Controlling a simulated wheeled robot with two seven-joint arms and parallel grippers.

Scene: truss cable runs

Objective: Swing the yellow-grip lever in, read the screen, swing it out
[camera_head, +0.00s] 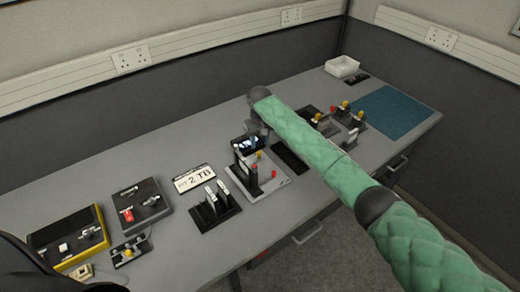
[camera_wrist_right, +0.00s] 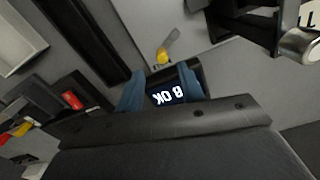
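The small dark screen (camera_wrist_right: 168,93) shows bright characters, upside down in the right wrist view, that look like "8 OK". In the head view the lit screen (camera_head: 246,143) stands at the back of a light board (camera_head: 272,183). The lever's yellow grip (camera_wrist_right: 163,56) is just beyond the screen in the wrist view, on a pale arm; it also shows in the head view (camera_head: 260,153). My right gripper (camera_wrist_right: 161,88) is over the screen, its two blue fingers apart and nothing held between them. The grip is outside the fingers. My left gripper is out of view.
A "2 TB" sign (camera_head: 195,177) and a black stand with grey levers (camera_head: 214,206) are left of the board. Boxes with switches (camera_head: 142,206) stand further left. A blue mat (camera_head: 396,113) and white tray (camera_head: 342,66) lie at the right. The front table strip is clear.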

